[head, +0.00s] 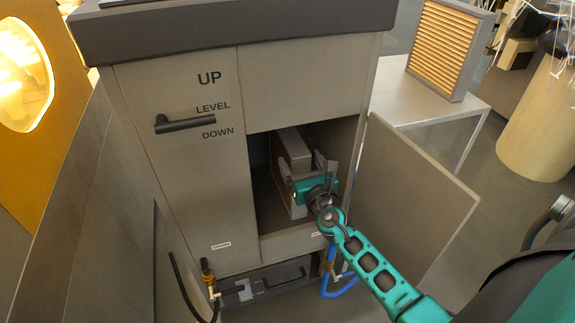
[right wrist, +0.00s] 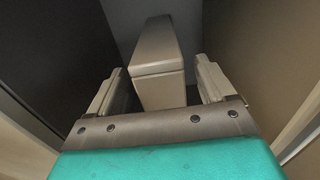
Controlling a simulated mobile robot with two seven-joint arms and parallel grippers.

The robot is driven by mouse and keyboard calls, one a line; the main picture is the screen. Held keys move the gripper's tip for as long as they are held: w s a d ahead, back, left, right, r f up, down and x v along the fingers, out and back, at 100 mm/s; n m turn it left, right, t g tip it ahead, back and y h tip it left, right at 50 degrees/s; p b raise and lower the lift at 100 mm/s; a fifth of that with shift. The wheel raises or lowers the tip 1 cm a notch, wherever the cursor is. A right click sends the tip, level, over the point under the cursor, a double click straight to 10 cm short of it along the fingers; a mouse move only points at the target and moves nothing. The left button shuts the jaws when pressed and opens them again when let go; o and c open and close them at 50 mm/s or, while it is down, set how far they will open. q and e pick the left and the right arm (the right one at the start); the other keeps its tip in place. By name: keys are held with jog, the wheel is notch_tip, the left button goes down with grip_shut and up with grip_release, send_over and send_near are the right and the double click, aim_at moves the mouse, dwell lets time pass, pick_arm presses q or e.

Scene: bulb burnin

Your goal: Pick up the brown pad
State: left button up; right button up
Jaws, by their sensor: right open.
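A beige-brown upright slab (head: 293,150), which looks like the brown pad, stands inside the open lower compartment of the grey cabinet. My right gripper (head: 308,175) reaches into the compartment and covers part of the slab in the head view. In the right wrist view, the slab (right wrist: 156,75) stands between the two spread fingers of my right gripper (right wrist: 160,88). Gaps show on both sides of it, and the fingers do not appear shut on it. The slab's lower part is hidden behind the gripper body. My left gripper is not in view.
The cabinet door (head: 405,210) stands open on the right, beside my right arm. A pleated orange-tan filter in a grey frame (head: 447,50) stands on a side table (head: 390,95). A lever handle (head: 185,123) sticks out of the cabinet front. Hoses (head: 340,287) hang below.

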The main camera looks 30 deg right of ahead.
aim_at(295, 149)
jog(key=x, duration=0.5)
jog(key=shift+r+b, duration=0.3)
jog(key=shift+b, duration=0.05)
grip_shut()
dwell(0.4)
